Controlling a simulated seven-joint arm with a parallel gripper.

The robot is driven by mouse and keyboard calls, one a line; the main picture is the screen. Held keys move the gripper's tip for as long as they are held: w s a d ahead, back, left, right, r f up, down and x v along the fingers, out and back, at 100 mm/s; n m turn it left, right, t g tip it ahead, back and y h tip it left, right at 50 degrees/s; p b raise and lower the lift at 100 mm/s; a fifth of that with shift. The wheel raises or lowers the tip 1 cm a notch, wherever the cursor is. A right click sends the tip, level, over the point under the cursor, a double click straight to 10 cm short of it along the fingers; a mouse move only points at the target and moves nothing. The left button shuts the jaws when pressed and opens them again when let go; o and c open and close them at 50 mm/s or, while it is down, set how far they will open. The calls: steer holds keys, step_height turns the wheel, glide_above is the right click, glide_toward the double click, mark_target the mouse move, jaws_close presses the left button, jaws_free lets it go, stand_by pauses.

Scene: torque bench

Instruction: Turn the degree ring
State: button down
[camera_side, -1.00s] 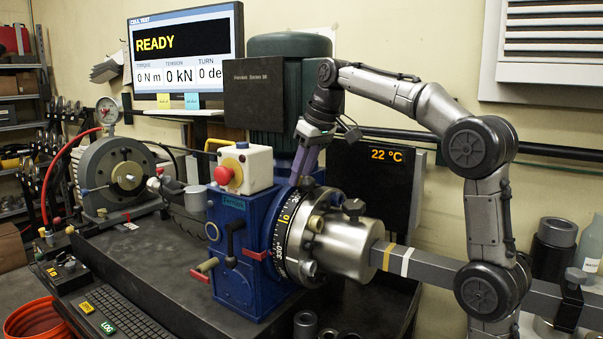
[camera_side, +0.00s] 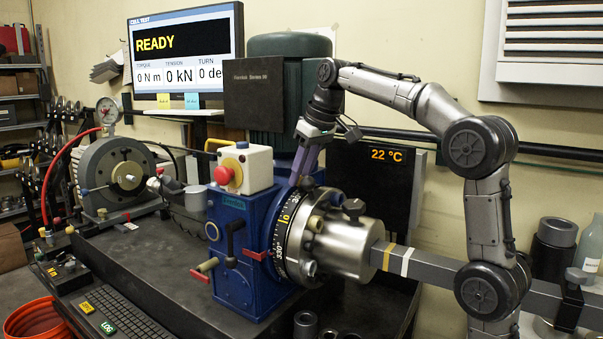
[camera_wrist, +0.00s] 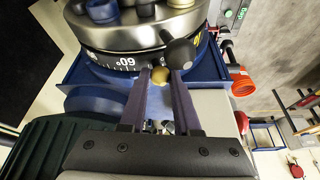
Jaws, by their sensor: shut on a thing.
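The degree ring (camera_side: 277,246) is a black band with white and yellow marks around the front of the blue gearbox, behind a steel hub. It also shows in the wrist view (camera_wrist: 110,62), with a 60 mark. My gripper (camera_side: 297,182) reaches down from above to the ring's upper edge. In the wrist view my gripper (camera_wrist: 160,76) has its two purple fingers on either side of a small brass knob (camera_wrist: 159,75) at the ring, and is shut on it. The fingertips' contact is hidden in the side view.
A steel hub (camera_side: 345,250) with bolts stands in front of the ring, with a long grey bar (camera_side: 440,268) running right. The monitor (camera_side: 185,55) reads READY.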

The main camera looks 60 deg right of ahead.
steer(key=shift+a, duration=0.15)
steer(key=shift+a+f, duration=0.25)
steer(key=shift+a, duration=0.65)
steer(key=c, duration=0.7)
jaws_free()
steer(key=shift+o, duration=0.3)
steer(key=v, duration=1.3)
steer(key=shift+s+r, duration=0.15)
steer(key=shift+r, duration=0.2)
steer(key=shift+c, duration=0.2)
